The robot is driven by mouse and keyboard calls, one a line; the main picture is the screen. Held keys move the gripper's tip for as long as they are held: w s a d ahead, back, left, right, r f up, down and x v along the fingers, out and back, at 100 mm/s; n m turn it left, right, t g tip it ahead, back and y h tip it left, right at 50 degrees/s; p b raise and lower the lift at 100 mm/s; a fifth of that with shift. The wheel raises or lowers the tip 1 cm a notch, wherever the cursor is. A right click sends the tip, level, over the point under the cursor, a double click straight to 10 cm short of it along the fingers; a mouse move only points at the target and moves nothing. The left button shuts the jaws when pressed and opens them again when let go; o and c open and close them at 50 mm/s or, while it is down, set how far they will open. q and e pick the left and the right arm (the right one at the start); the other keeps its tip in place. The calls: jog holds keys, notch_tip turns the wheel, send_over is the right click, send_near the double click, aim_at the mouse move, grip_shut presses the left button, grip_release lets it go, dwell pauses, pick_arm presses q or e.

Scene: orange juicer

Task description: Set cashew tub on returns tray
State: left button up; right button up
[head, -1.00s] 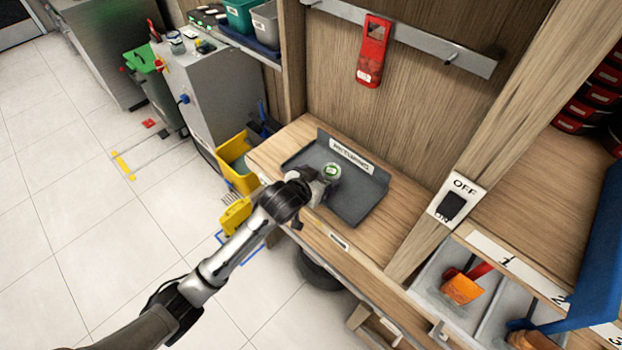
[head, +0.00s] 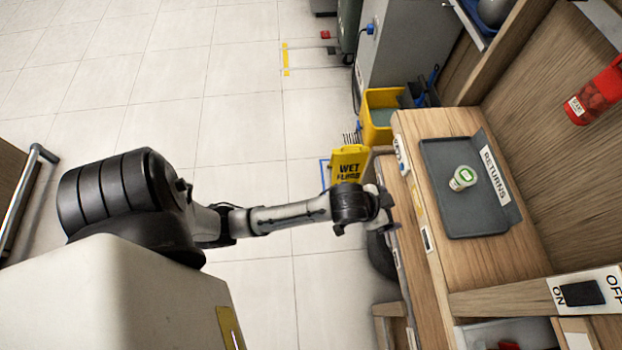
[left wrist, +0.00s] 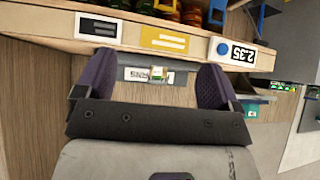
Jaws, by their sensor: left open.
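The cashew tub (head: 462,178), small and white with a green lid label, stands on the grey returns tray (head: 476,221), away from its rim. It also shows small in the left wrist view (left wrist: 157,74), in front of the tray's RETURNS label. My left gripper (head: 388,208) is off the near edge of the wooden counter, apart from the tub and tray. In the left wrist view its two purple fingers (left wrist: 153,84) are spread wide with nothing gripped between them. My right gripper is not in view.
The tray sits on a wooden counter (head: 520,262). A yellow wet floor sign (head: 348,165) and a yellow bucket (head: 381,126) stand beyond my left arm. An ON/OFF switch (head: 583,292) is at the lower right. Open tiled floor (head: 180,110) lies to the left.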

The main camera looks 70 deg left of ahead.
pick_arm(q)
jog(key=s+a+f+g, duration=0.1)
jog(key=s+f+g, duration=0.1)
jog(key=s, duration=0.9)
jog(key=s+f+g+y, duration=0.1)
jog(key=s+f+g, duration=0.1)
jog(key=s, duration=0.9)
jog(key=shift+a+g, duration=0.4)
jog(key=shift+g, duration=0.3)
